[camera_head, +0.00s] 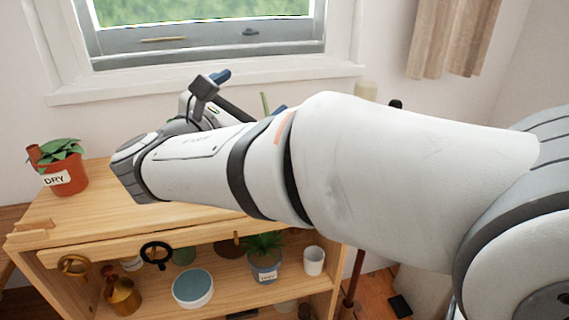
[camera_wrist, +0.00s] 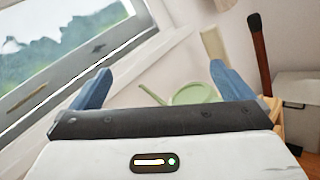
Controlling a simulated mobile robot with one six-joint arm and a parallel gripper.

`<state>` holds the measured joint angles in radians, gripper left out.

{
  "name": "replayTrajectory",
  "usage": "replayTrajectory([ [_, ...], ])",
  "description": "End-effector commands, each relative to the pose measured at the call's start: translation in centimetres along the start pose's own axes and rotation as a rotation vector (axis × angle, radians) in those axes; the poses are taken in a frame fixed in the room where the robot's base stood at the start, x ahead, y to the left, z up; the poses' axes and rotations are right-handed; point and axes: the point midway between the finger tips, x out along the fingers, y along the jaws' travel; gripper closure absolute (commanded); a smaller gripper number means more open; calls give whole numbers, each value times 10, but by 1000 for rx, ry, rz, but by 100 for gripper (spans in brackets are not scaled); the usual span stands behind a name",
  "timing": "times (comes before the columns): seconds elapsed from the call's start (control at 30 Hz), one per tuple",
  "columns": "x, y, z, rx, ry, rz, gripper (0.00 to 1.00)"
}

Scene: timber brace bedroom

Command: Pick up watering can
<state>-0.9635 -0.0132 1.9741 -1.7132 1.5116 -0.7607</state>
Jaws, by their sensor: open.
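A pale green object with a thin slanted spout, which looks like the watering can (camera_wrist: 195,94), shows in the wrist view beyond my gripper (camera_wrist: 160,82). The lower part of the can is hidden behind the gripper's dark front edge. My two blue fingers are wide apart with nothing between them that I can see them touching. In the head view my arm hides most of the can; only a thin green piece, likely its spout (camera_head: 265,104), shows above the arm. The gripper (camera_head: 218,78) is partly seen there, near the window sill.
A wooden shelf unit (camera_head: 100,215) carries a terracotta pot (camera_head: 66,178) on top. Its lower shelf holds a brass vessel (camera_head: 121,291), a blue-topped tin (camera_head: 193,289), a potted plant (camera_head: 265,265) and a white cup (camera_head: 314,261). The window sill (camera_head: 205,80) runs behind.

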Motion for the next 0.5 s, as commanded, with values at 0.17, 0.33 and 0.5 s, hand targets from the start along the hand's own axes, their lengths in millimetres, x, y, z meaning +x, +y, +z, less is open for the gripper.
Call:
replayTrajectory([
  [0.17,9,-31,-85,-233,40,-22,0],
  [0.33,13,-47,-125,-366,65,-28,0],
  [0.5,29,-58,-135,-412,100,-53,0],
])
